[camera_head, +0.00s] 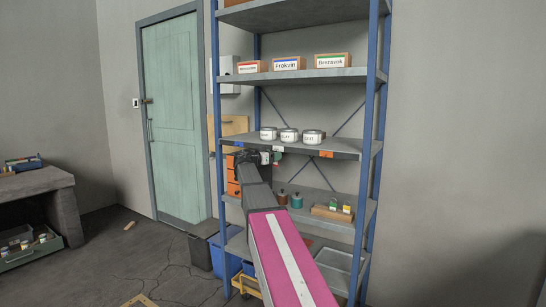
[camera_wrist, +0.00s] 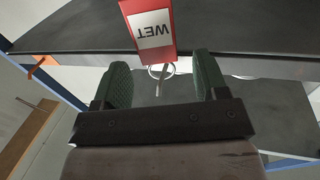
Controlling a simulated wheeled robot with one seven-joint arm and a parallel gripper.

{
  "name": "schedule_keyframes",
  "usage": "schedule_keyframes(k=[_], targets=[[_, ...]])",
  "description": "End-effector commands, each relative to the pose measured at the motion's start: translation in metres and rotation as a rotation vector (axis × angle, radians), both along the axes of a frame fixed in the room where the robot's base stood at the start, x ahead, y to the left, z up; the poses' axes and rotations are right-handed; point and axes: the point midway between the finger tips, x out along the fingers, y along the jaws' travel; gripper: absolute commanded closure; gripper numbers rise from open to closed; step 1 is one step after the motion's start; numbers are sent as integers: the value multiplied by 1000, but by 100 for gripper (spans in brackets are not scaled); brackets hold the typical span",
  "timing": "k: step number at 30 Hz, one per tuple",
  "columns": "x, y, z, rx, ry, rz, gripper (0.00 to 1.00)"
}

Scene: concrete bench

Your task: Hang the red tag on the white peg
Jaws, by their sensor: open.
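The red tag (camera_wrist: 150,15) with a white label reading "WET", upside down in the picture, is at the top of the wrist view, against the shelf's front edge. A pale ring shows at the tag's lower end in the picture. A thin light peg (camera_wrist: 161,82) shows there too and points toward the camera; the tag appears to hang on it, though the contact is hard to make out. My gripper (camera_wrist: 160,64) is open, its green pads on either side of the peg and apart from the tag. In the head view my arm largely hides this spot.
The shelf edge (camera_wrist: 75,52) runs close beyond my fingers. Another pale ring (camera_wrist: 245,76) is at right. Several white-labelled tins, including one (camera_head: 289,135), stand on the shelf above. Small bottles (camera_head: 296,201) and a wooden tray (camera_head: 331,213) are on the shelf below.

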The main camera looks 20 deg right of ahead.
Motion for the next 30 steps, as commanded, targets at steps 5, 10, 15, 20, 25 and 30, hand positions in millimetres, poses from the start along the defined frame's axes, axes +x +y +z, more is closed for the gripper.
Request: schedule_keyframes(k=[5, 10, 15, 20, 25, 30], targets=[[-13, 28, 0, 0, 0, 2, 33], [-26, 57, 0, 0, 0, 2, 33], [-35, 80, 0, 0, 0, 1, 33], [-39, 91, 0, 0, 0, 1, 33], [-42, 93, -6, 6, 13, 1, 33], [-58, 94, -63, 81, 157, 21, 33]])
